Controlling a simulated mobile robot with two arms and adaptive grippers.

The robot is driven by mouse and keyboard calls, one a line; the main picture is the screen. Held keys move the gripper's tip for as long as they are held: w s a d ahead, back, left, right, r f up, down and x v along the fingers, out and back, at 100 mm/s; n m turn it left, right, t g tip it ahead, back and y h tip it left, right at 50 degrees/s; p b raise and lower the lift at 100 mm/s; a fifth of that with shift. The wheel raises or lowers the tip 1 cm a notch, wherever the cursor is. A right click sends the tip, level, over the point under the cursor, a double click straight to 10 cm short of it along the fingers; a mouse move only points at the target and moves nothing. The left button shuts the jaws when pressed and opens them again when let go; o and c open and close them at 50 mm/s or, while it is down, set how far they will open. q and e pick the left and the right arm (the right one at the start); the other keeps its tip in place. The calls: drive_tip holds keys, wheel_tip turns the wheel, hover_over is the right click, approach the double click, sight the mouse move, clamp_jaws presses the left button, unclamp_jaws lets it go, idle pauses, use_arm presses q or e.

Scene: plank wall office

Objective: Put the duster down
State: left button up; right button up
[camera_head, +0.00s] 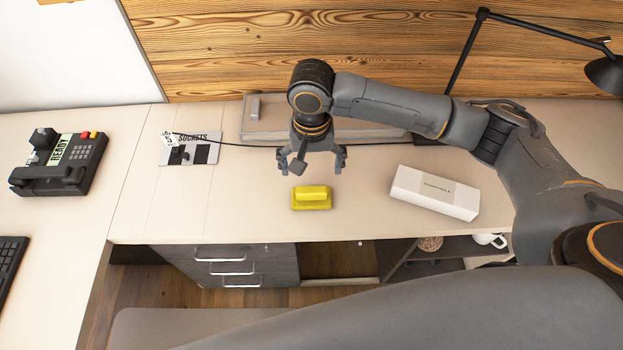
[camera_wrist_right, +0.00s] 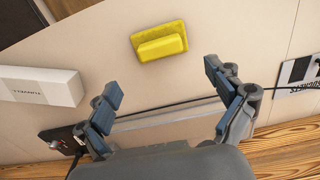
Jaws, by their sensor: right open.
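The yellow duster (camera_head: 311,197) lies on the light desk top (camera_head: 250,222), near its front edge. In the right wrist view the duster (camera_wrist_right: 160,42) lies beyond the fingertips, with a clear gap to them. My right gripper (camera_head: 313,158) is open and empty, just behind the duster in the head view. It also shows in the right wrist view (camera_wrist_right: 165,85) with its two fingers wide apart. My left gripper is not in view.
A white box (camera_head: 435,192) lies right of the duster. A grey case-like object (camera_head: 262,125) stands behind the gripper, with a dark cable passing. A black telephone (camera_head: 60,162) and a printed card (camera_head: 190,150) are left. A lamp (camera_head: 606,73) stands back right. Drawers (camera_head: 228,266) lie below.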

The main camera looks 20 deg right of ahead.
drive_tip(key=shift+r, duration=1.35)
drive_tip(key=shift+a, duration=0.1)
